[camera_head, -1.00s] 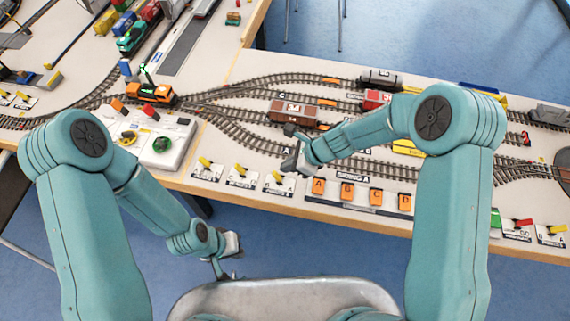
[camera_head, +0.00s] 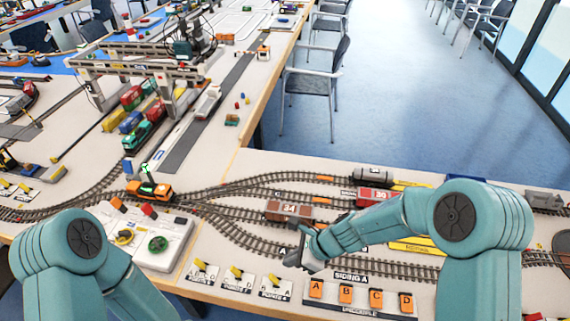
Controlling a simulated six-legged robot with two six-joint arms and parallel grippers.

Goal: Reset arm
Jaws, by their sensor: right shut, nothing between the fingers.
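My right gripper (camera_head: 296,254) is shut and empty. It is over the front part of the track table, beside the turnout switches and below the brown wagon (camera_head: 289,211) in the picture. My right arm comes in from the right and covers part of the tracks. My left arm shows at the lower left, but its gripper is out of the picture.
The track table (camera_head: 215,292) holds an orange locomotive (camera_head: 150,191), a red wagon (camera_head: 377,197), a grey tank wagon (camera_head: 373,174) and a white control box (camera_head: 148,236). Orange lettered blocks (camera_head: 346,294) line the front. A gantry crane (camera_head: 138,62) and chairs (camera_head: 318,88) stand farther back.

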